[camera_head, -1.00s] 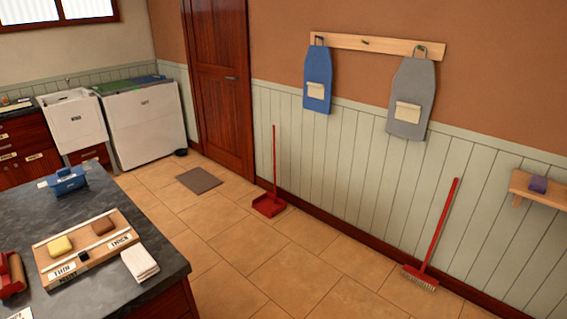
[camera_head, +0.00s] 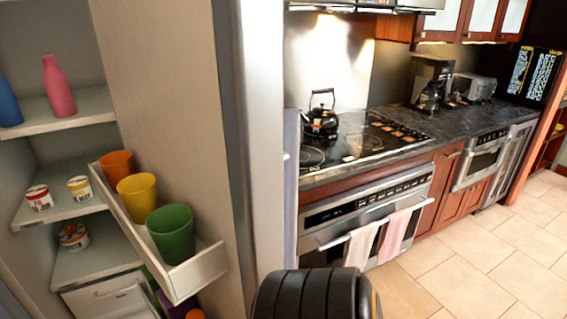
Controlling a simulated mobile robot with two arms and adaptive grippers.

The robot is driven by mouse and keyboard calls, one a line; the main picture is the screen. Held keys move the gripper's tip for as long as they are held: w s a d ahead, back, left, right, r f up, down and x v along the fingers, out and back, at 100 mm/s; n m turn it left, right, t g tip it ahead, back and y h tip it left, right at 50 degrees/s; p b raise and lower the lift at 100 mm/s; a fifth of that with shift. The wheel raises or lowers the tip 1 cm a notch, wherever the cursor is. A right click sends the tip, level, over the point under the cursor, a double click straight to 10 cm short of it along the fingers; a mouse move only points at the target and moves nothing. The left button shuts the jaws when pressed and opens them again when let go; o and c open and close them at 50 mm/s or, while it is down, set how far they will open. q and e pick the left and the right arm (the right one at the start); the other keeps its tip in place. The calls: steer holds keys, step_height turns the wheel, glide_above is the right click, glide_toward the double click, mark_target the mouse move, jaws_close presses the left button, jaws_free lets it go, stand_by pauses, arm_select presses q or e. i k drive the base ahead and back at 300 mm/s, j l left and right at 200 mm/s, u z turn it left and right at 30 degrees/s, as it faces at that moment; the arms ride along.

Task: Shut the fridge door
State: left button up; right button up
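The fridge stands open at the left of the head view, with its shelves (camera_head: 95,112) showing. The fridge door (camera_head: 170,90) is swung out, and I see its beige inner face and its pale edge. A white door bin (camera_head: 200,276) on it holds an orange cup (camera_head: 115,164), a yellow cup (camera_head: 137,197) and a green cup (camera_head: 172,235). A dark rounded part at the bottom middle looks like my own arm. Neither gripper shows.
A pink bottle (camera_head: 59,88), a blue bottle (camera_head: 8,103) and small tubs stand on the fridge shelves. Right of the door are a stove with a kettle (camera_head: 321,120), an oven (camera_head: 340,215) with towels, and a counter. The tiled floor (camera_head: 480,260) at right is clear.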

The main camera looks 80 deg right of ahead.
mark_target(196, 87)
steer(key=k+l+z, duration=0.15)
steer(key=l, duration=0.15)
steer(key=k+l+z, duration=0.2)
steer(key=l+z, duration=0.15)
steer(key=l, duration=0.2)
steer(key=k+l+z, duration=0.2)
steer(key=l, duration=0.15)
